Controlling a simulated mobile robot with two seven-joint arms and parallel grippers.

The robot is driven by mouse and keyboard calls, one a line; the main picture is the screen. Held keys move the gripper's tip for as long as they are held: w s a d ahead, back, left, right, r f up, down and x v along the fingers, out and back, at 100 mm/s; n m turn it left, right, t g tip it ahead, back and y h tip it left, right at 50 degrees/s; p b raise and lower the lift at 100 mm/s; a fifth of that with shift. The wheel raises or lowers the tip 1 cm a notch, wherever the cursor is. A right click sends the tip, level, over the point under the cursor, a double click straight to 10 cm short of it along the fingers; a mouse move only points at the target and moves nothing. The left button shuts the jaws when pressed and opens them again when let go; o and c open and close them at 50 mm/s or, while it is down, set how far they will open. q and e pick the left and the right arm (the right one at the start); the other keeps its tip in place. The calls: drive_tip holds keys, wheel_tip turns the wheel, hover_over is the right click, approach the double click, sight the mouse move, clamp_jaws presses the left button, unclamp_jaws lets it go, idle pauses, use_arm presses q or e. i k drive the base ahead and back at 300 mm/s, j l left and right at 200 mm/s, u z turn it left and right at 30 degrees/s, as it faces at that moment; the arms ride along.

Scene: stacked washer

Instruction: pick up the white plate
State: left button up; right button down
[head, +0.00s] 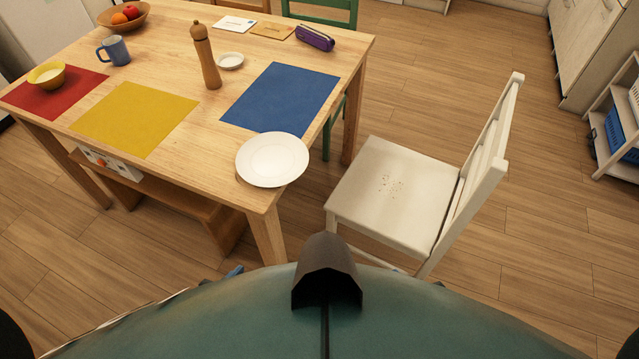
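The white plate (272,160) lies flat at the near right corner of the wooden table (180,45) in the head view. Its right and near rim reaches past the table edge, and its far rim meets or overlaps the near edge of the blue placemat (281,98). Nothing stands on the plate. Neither of my grippers shows in this view.
The table also holds a yellow placemat (136,118), a red placemat (54,92), a yellow bowl (47,76), a blue mug (115,50), a pepper mill (205,58) and a small white dish (231,61). A white chair (392,195) stands right of the plate.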

sight(269, 158)
drive_tip(key=i+l, duration=0.1)
drive_tip(key=l, duration=0.3)
drive_tip(key=i+l, duration=0.1)
drive_tip(key=l, duration=0.3)
drive_tip(key=i+l, duration=0.1)
drive_tip(key=l, duration=0.3)
